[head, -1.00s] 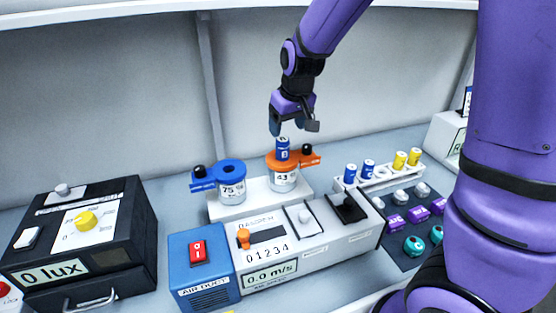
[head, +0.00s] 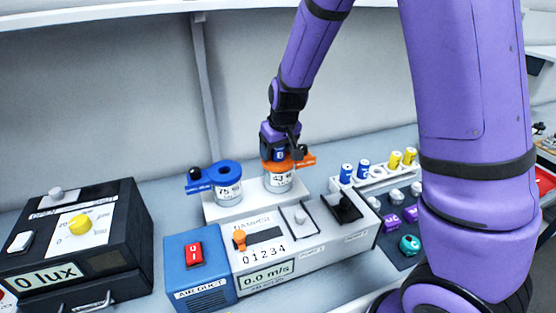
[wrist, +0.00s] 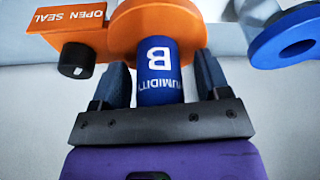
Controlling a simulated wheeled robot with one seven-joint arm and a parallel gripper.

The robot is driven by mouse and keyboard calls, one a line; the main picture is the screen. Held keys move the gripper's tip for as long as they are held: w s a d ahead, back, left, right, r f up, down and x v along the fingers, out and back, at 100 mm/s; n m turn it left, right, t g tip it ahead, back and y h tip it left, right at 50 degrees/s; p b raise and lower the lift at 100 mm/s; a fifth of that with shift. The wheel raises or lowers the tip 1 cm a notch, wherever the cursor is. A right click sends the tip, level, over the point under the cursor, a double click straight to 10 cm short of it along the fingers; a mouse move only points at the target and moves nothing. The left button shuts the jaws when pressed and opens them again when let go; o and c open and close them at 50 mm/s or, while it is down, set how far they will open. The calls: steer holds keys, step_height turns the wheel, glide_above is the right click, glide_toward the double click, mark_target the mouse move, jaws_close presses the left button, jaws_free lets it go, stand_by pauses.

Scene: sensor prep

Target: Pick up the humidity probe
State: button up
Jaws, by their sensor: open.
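The humidity probe is a blue cylinder marked "B" and "HUMIDITY" in the wrist view (wrist: 158,68). It stands upright in the orange-lidded jar (head: 279,181), marked 43 in the head view. My gripper (wrist: 160,80) is open, with one finger on each side of the probe. A gap shows between the probe and each finger. In the head view my gripper (head: 280,152) is down at the jar's orange top and hides most of the probe.
A blue-lidded jar (head: 228,181) marked 75 stands just left. A rack (head: 375,180) with blue and yellow cylinders is to the right. The air duct unit (head: 199,264) and its white panel lie in front. A black lux box (head: 75,245) is far left.

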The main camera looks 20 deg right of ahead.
steer(key=c, duration=1)
steer(key=shift+c, duration=0.2)
step_height(320, 180, up, 10)
steer(key=shift+r, duration=0.1)
